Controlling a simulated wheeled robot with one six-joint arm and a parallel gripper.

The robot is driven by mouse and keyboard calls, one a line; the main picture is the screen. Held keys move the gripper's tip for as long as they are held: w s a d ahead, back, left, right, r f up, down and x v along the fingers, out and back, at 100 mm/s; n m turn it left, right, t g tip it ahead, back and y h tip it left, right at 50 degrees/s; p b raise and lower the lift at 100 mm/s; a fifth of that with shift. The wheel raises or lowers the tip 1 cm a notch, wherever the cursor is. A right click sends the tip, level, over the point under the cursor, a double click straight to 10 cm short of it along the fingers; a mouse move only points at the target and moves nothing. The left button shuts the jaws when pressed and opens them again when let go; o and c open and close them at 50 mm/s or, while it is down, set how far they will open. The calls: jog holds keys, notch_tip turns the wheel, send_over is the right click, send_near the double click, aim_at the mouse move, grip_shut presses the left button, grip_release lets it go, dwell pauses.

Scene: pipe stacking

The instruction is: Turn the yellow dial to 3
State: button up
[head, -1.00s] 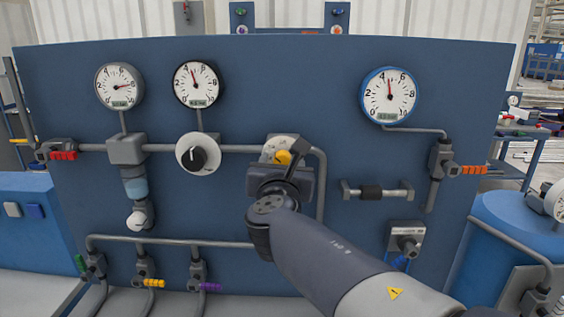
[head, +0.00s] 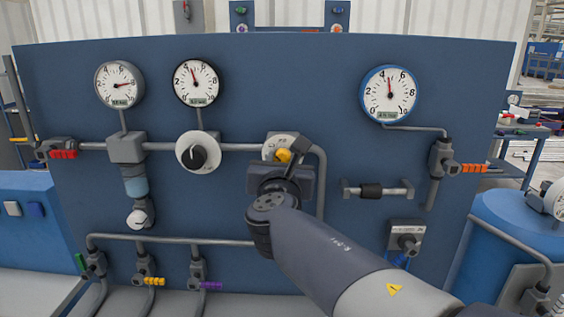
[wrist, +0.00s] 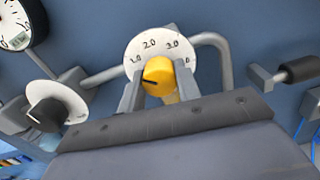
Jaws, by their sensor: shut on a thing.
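The yellow dial (head: 284,155) sits on a round white scale plate (wrist: 135,48) on the blue panel. In the wrist view the dial (wrist: 158,72) has a dark mark on its face pointing left, just below the 1.0. The plate reads 1.0, 2.0 and 3.0 from left to upper right; the rightmost number is partly hidden. My gripper (wrist: 159,88) is shut on the dial, with one finger on each side. In the head view my gripper (head: 287,168) covers the lower part of the plate.
A black knob (head: 192,158) on a white plate is to the left. Gauges (head: 197,83) and a blue-rimmed gauge (head: 389,95) are above. A pipe (head: 321,190) bends down just right of the dial. A short handle bar (head: 378,191) is farther right.

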jog(key=shift+f+m+b, duration=0.1)
jog(key=shift+m+b, duration=0.2)
jog(key=m+b, duration=0.2)
jog(key=b, duration=0.1)
jog(key=shift+f+m, duration=0.15)
jog(key=shift+m, duration=0.25)
jog(key=m+b, duration=1)
jog(key=m, duration=0.1)
jog(key=shift+m, duration=0.3)
jog(key=m+b, duration=0.3)
jog(key=m, duration=0.1)
jog(key=shift+r+m+b, duration=0.2)
jog(key=shift+m+b, duration=0.15)
jog(key=shift+m, duration=0.05)
jog(key=o, duration=1)
jog(key=shift+r, duration=0.1)
jog(key=shift+c, duration=0.2)
